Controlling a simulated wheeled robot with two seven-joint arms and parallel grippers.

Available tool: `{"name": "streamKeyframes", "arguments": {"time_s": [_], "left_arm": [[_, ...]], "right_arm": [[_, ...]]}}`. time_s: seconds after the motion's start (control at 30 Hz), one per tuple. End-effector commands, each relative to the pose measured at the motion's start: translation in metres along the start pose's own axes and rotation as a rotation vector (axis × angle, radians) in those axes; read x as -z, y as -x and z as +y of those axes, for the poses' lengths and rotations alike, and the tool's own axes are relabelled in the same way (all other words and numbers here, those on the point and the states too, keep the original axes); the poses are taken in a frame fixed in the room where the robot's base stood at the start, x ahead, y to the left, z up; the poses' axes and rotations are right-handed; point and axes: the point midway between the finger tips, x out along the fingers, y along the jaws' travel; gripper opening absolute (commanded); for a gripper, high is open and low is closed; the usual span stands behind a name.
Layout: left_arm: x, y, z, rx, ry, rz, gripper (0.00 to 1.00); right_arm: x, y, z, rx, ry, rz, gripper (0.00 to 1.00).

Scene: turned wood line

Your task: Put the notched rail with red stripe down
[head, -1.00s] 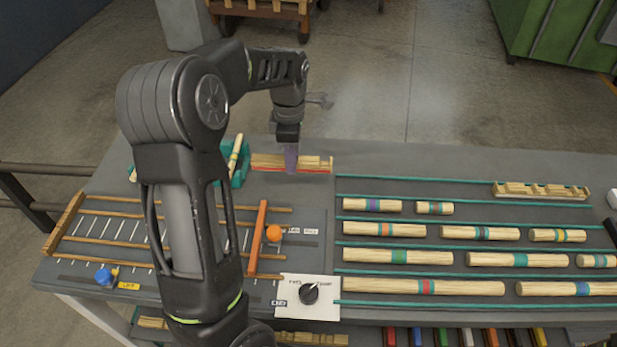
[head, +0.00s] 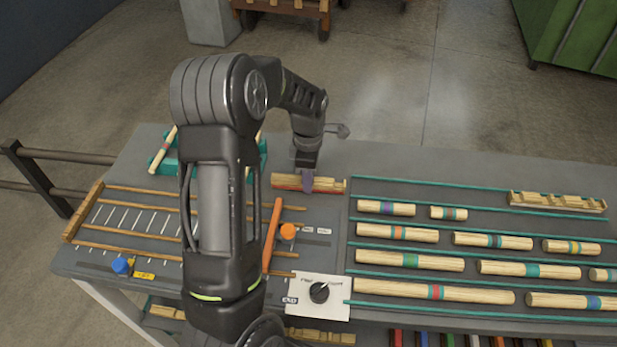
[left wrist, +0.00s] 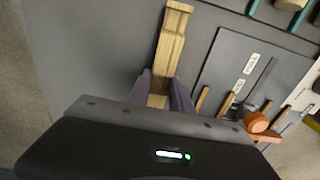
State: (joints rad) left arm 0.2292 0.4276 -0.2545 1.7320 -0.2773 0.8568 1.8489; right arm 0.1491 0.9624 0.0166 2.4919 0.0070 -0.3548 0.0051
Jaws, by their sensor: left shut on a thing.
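The notched rail with red stripe (head: 328,185) is a pale wooden bar with a red line along its near side. It lies crosswise behind the grey board, left of the teal-lined rack. My left gripper (head: 308,184) is shut on it near its middle. In the left wrist view the rail (left wrist: 171,45) runs up and away from between the fingers of my left gripper (left wrist: 160,95). The rail is at or very close to the table top (head: 400,165); I cannot tell if it touches. My right gripper is not in view.
Another notched rail (head: 557,202) lies at the back right. Striped turned pieces (head: 410,261) fill the rack at right. A teal holder (head: 172,165) with sticks stands to the left.

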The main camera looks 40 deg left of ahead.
Motion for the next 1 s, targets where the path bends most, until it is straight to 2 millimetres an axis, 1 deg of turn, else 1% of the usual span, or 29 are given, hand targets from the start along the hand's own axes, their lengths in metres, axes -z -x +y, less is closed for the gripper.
{"name": "streamKeyframes", "arguments": {"time_s": [0.13, 0.27, 0.3, 0.53, 0.57, 0.8, 0.9, 1.0], "left_arm": [[0.000, 0.000, 0.000, 0.000, 0.000, 0.000, 0.00], [0.000, -0.004, 0.000, 0.000, 0.000, 0.000, 0.00], [0.000, -0.003, 0.000, 0.000, 0.000, 0.000, 0.27], [0.000, -0.003, 0.000, 0.000, 0.000, 0.000, 0.46], [0.000, -0.003, 0.000, 0.000, 0.000, 0.000, 0.47], [0.000, -0.002, 0.000, 0.000, 0.000, 0.000, 0.47], [0.000, 0.003, 0.000, 0.000, 0.000, 0.000, 0.47], [-0.001, 0.009, 0.001, -0.003, -0.001, -0.001, 0.47]], "right_arm": [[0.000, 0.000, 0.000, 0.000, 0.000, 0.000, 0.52], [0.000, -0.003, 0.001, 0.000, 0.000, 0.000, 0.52], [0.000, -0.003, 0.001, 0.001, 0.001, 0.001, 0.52], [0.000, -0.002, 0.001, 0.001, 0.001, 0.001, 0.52], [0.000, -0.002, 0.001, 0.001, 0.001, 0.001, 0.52], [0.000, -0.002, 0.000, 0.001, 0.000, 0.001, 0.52], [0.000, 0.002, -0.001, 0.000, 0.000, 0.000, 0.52], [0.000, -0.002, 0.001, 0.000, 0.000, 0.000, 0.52]]}}
